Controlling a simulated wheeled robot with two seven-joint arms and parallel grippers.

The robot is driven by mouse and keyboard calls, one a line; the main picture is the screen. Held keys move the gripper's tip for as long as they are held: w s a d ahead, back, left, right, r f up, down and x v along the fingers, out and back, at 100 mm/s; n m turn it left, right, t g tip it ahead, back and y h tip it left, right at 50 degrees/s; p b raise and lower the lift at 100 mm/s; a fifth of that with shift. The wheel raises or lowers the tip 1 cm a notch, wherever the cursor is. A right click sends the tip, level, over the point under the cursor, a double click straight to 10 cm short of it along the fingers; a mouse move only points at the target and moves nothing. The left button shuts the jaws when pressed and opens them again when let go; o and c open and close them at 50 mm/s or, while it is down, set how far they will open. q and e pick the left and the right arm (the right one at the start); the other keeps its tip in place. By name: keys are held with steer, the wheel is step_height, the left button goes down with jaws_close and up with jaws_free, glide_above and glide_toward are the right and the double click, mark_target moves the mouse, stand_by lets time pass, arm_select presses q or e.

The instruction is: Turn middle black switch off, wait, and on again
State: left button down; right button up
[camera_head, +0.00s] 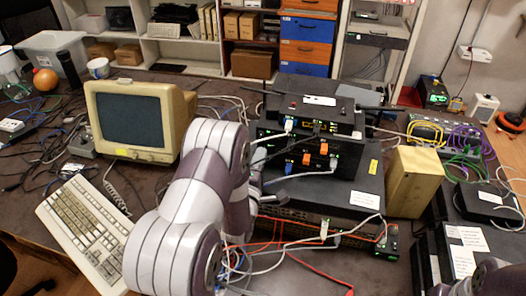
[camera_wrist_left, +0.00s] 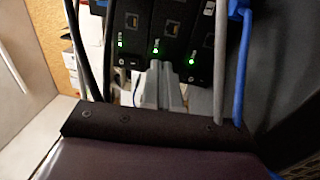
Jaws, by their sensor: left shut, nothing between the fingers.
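Three black switches stand side by side in the left wrist view. The middle black switch (camera_wrist_left: 154,20) has a lit green light (camera_wrist_left: 155,48) on its front; its neighbours, the left switch (camera_wrist_left: 126,18) and right switch (camera_wrist_left: 194,42), also show green lights. My left gripper (camera_wrist_left: 158,68) is shut and empty, its fingertips close to the lower front of the middle switch. I cannot tell whether they touch it. In the head view my left arm reaches to the left side of the black device stack (camera_head: 344,148), and the gripper is largely hidden behind the arm.
A blue cable (camera_wrist_left: 245,65) and a grey cable (camera_wrist_left: 219,75) run close right of the fingers in the wrist view. Cables hang before the stack. A monitor (camera_head: 130,118) and keyboard (camera_head: 85,232) lie left, a yellowish box (camera_head: 414,182) right.

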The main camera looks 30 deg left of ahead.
arm_select(q)
steer(key=shift+w+r, duration=0.1)
steer(key=shift+w, duration=0.05)
arm_select(e)
steer(key=shift+w+r, duration=0.15)
steer(key=shift+w, duration=0.15)
steer(key=shift+s, duration=0.1)
